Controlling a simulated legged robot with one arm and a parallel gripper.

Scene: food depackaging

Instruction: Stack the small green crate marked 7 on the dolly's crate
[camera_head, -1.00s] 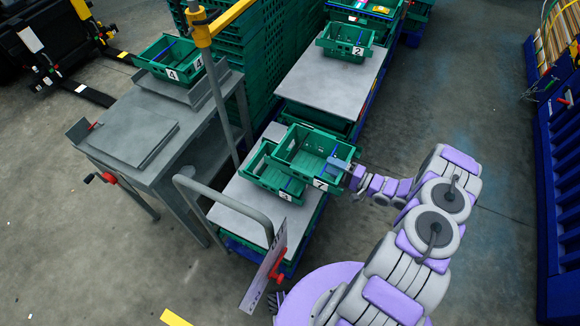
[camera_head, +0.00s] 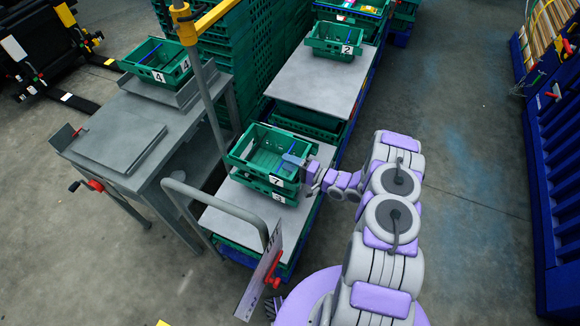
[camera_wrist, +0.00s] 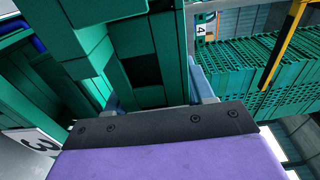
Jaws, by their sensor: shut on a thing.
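The small green crate marked 7 (camera_head: 247,158) is in the head view, directly above the green crate marked 3 (camera_head: 262,188) on the dolly. The two look lined up; I cannot tell whether they touch. My gripper (camera_head: 296,163) is shut on the right wall of crate 7. In the wrist view, the jaws (camera_wrist: 165,104) straddle a green crate wall (camera_wrist: 140,45). The label 3 of the lower crate (camera_wrist: 38,143) shows at the lower left. The dolly's grey top (camera_head: 232,222) lies under crate 3.
A grey workbench (camera_head: 118,140) with a crate marked 4 (camera_head: 158,64) stands left. A second grey platform (camera_head: 315,85) bears crate 2 (camera_head: 336,40). The dolly's handle (camera_head: 215,200) and a vertical pole (camera_head: 207,100) rise nearby. The floor at right is free.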

